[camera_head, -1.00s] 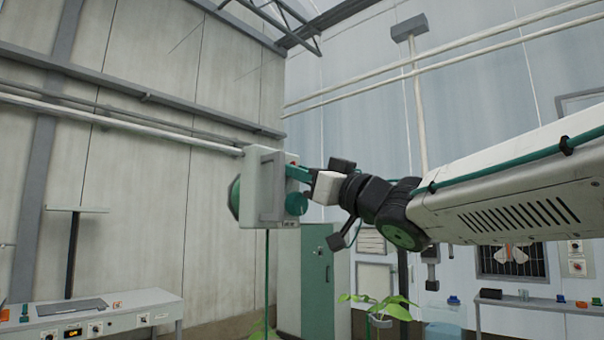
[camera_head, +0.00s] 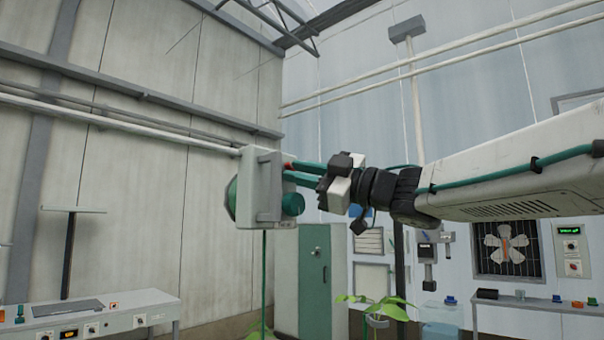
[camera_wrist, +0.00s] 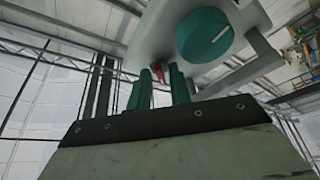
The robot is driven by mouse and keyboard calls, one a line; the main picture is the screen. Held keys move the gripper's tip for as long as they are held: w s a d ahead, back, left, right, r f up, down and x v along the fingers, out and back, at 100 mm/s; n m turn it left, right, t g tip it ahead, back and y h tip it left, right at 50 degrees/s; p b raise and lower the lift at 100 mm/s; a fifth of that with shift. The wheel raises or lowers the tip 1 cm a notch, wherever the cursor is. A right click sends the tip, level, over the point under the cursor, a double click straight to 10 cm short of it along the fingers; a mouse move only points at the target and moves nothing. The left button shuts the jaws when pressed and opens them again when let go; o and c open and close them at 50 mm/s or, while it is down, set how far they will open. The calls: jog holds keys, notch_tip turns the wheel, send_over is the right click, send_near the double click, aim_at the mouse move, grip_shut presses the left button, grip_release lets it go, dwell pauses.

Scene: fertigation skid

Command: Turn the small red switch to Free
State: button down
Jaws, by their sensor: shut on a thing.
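The small red switch (camera_wrist: 158,70) sits on the face of a pale grey control box (camera_wrist: 168,22). In the head view the box (camera_head: 248,192) is seen from the side, and a bit of the red switch (camera_head: 287,165) shows at its upper right. My gripper (camera_wrist: 160,76) has its two teal fingers on either side of the switch, shut on it. In the head view my gripper (camera_head: 292,172) reaches the box from the right. A larger teal knob (camera_wrist: 204,37) with a white line is beside the switch. The Free marking cannot be read.
A grey bar handle (camera_wrist: 245,70) stands out from the box near the teal knob. A control desk (camera_head: 95,318) is at the lower left. A green cabinet (camera_head: 312,280), a plant (camera_head: 375,310) and a bench (camera_head: 530,303) are farther back.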

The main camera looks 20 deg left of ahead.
dwell(0.5)
jog(key=c, duration=1.6)
grip_release()
jog(key=shift+o, duration=0.2)
jog(key=v, duration=0.7)
jog(key=shift+d, duration=0.45)
jog(key=shift+f, duration=0.1)
